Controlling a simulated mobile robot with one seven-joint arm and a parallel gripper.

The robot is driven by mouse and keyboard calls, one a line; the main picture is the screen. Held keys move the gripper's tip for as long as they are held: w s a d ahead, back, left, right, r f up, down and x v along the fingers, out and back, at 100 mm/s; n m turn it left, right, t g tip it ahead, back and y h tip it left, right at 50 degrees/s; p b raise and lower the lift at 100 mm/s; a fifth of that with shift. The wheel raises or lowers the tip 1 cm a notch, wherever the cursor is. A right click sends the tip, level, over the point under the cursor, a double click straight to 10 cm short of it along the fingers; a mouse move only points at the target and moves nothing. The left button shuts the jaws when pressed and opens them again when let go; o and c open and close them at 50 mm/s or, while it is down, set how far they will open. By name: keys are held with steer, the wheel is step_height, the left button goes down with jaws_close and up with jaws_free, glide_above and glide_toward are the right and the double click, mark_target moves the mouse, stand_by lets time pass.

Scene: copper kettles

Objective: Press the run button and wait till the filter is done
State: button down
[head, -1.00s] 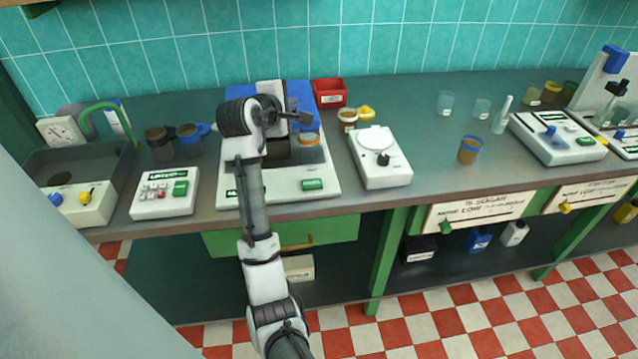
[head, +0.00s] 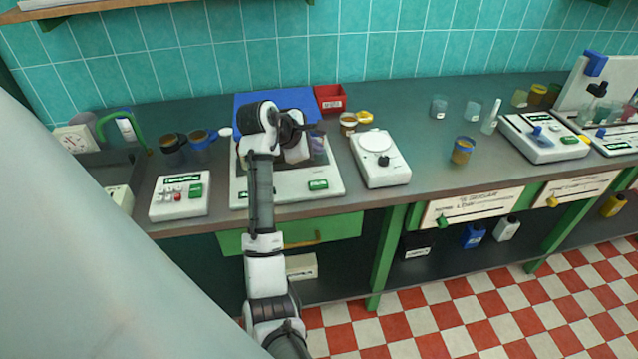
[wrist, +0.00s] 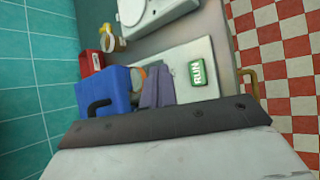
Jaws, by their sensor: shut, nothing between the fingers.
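The filter machine has a white base (head: 285,190) and a blue part (head: 255,100) at its back, which also shows in the wrist view (wrist: 103,95). The green run button (head: 318,184) is at the base's front right; RUN reads clearly in the wrist view (wrist: 197,73). My gripper (head: 318,150) is shut and empty above the base, behind the button in the head view. Its grey-purple fingers (wrist: 157,86) are left of the button in the wrist view, apart from it in the picture; I cannot tell their height. My arm hides the machine's middle.
A keypad box (head: 180,196) is left of the machine and a white round-plated device (head: 380,160) is right of it. A red bin (head: 330,98) and a small cup (head: 348,124) stand behind.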

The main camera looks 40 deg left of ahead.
steer(key=shift+f, duration=0.1)
steer(key=b, duration=0.7)
glide_above(315, 185)
step_height(315, 185, down, 6)
steer(key=shift+s+f, duration=0.1)
steer(key=shift+f, duration=1.15)
steer(key=shift+f+p, duration=0.1)
steer(key=shift+p, duration=0.2)
stand_by(0.4)
steer(key=shift+f, duration=0.35)
steer(key=shift+f+p, duration=0.4)
steer(key=shift+f, duration=0.05)
stand_by(0.5)
steer(key=shift+r, duration=0.1)
steer(key=shift+r+p, duration=0.85)
steer(key=shift+p, duration=0.4)
